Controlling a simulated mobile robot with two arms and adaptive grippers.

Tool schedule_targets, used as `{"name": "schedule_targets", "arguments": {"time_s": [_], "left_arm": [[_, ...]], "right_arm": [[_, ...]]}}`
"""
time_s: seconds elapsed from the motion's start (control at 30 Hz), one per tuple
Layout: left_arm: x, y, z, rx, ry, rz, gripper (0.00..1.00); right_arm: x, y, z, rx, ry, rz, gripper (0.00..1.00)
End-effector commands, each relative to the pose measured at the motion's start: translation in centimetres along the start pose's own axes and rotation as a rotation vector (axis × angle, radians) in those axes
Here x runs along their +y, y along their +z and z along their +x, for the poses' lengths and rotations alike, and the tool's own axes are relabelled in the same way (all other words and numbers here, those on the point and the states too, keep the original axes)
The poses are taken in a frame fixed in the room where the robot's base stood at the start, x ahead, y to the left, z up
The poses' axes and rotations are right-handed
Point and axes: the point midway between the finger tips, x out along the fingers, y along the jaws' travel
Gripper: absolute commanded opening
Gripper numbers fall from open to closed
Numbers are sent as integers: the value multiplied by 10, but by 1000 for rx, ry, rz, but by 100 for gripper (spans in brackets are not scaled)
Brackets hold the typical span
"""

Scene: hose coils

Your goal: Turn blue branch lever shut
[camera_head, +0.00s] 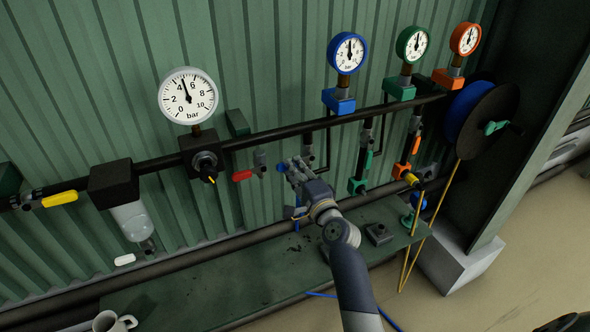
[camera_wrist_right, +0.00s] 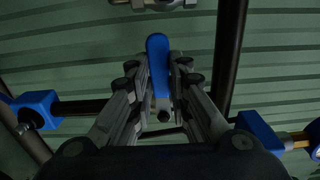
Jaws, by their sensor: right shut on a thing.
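In the right wrist view, the blue lever (camera_wrist_right: 157,50) stands upright in the picture between the two fingers of my right gripper (camera_wrist_right: 160,72), which is shut on it. Dark pipe with blue fittings (camera_wrist_right: 40,108) runs sideways behind the fingers, roughly across the lever. In the head view, my right gripper (camera_head: 290,167) is at the blue branch, below the blue gauge (camera_head: 347,53) and its blue block (camera_head: 339,101). It hides the lever there. A blue fitting (camera_head: 297,212) shows just under the gripper. My left gripper is not in view.
Right of my gripper are the green branch lever (camera_head: 368,162) and the orange branch (camera_head: 403,160). A green shelf (camera_head: 215,285) with a mug (camera_head: 113,322) runs below.

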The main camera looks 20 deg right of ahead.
Motion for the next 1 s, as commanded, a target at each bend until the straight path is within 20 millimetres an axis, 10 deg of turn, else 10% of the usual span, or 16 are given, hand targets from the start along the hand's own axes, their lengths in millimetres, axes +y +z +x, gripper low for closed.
{"name": "schedule_targets", "arguments": {"time_s": [0.13,0.57,1.0], "left_arm": [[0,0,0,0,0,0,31],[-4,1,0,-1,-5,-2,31],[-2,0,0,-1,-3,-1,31]], "right_arm": [[-2,0,0,1,-5,12,38],[0,0,-6,0,-2,5,38],[0,0,-86,0,-1,5,38]]}}
